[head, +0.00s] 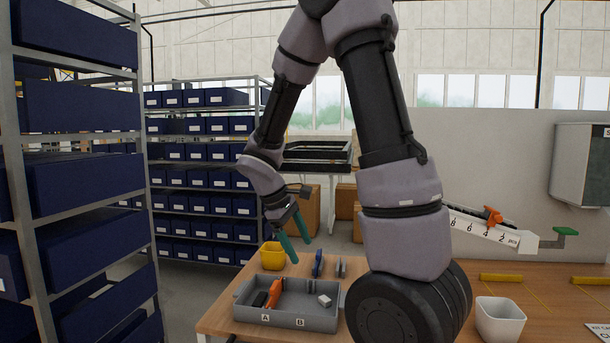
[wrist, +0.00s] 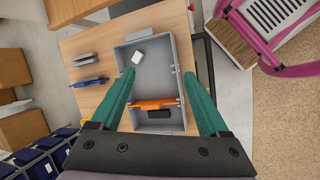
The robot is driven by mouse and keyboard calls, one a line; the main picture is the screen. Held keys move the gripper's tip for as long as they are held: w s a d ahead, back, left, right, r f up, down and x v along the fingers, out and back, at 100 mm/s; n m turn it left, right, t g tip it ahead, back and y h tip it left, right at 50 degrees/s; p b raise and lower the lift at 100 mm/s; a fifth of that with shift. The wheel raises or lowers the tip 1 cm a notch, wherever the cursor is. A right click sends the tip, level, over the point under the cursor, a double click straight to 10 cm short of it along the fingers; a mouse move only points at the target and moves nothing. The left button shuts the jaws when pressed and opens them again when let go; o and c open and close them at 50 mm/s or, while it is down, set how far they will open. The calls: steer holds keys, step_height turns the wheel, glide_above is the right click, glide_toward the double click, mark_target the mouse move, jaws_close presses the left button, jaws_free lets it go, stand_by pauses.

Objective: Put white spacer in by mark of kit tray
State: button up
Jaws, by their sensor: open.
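The grey kit tray (head: 318,321) stands on the wooden table, with marks A and B on its front wall. The white spacer (head: 324,301) lies inside the tray on the B side, near the right end; in the wrist view the spacer (wrist: 138,57) sits near the far end, turned askew. My gripper (head: 300,252) has teal fingers and hangs above the tray's back. It is open and empty; in the wrist view its fingertips (wrist: 159,72) span the tray, with the left one close to the spacer in the picture.
Behind the tray are a yellow bin (head: 272,256), a blue tool (head: 318,263) and grey metal pieces (head: 341,267). A white bin (head: 500,319) stands to the right, beyond my arm. Shelves of blue boxes (head: 80,110) rise at left. A pink frame (wrist: 270,45) is beside the table.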

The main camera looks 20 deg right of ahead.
steer(key=s+a+r+m+t+y, duration=0.1)
steer(key=s+r+m+t+y, duration=0.2)
steer(key=r, duration=0.7)
steer(key=s+a+r+m+t+y, duration=0.2)
steer(key=s+r+m+t+y, duration=0.1)
steer(key=s+r+m, duration=0.5)
steer(key=shift+s+a+r+m+t+y, duration=0.3)
steer(key=shift+s+r+t+y, duration=0.1)
steer(key=shift+s+r+t, duration=0.35)
steer(key=shift+r, duration=0.1)
